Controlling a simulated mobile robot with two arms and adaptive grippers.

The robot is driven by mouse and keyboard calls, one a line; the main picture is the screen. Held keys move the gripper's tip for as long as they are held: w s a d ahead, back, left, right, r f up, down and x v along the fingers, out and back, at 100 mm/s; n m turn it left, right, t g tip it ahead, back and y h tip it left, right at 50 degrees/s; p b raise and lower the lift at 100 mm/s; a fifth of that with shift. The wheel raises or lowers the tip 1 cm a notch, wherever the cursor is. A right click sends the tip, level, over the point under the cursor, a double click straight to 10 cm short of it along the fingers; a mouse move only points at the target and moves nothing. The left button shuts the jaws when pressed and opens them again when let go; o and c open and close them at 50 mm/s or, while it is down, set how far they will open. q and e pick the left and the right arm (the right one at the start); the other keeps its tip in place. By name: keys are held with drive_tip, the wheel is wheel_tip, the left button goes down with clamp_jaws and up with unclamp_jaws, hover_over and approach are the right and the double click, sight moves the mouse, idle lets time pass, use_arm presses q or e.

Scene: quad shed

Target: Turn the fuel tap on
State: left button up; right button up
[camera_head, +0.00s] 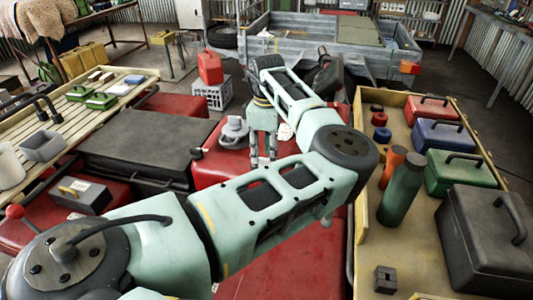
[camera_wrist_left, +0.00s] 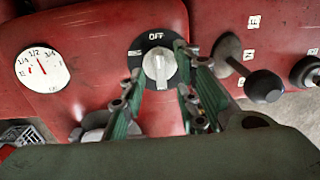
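The fuel tap (camera_wrist_left: 159,66) is a grey knob with a pale upright bar on a black round plate, set in red bodywork in the left wrist view. Its bar lines up with the word OFF at the top. A small mark shows at the plate's left; my finger covers part of the right side. My left gripper (camera_wrist_left: 157,64) is open, its green fingers spread on either side of the knob; contact cannot be told. In the head view my left gripper (camera_head: 263,163) points down at the red quad (camera_head: 222,157), and the tap is not discernible. My right gripper is not in view.
In the left wrist view a fuel gauge (camera_wrist_left: 42,70) lies left of the tap and a black-knobbed lever (camera_wrist_left: 262,86) lies close right. In the head view a loaded wooden tray (camera_head: 420,200) stands right, and a slatted bench (camera_head: 80,125) left.

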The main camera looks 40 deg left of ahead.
use_arm(q)
drive_tip(key=shift+f, duration=0.75)
clamp_jaws()
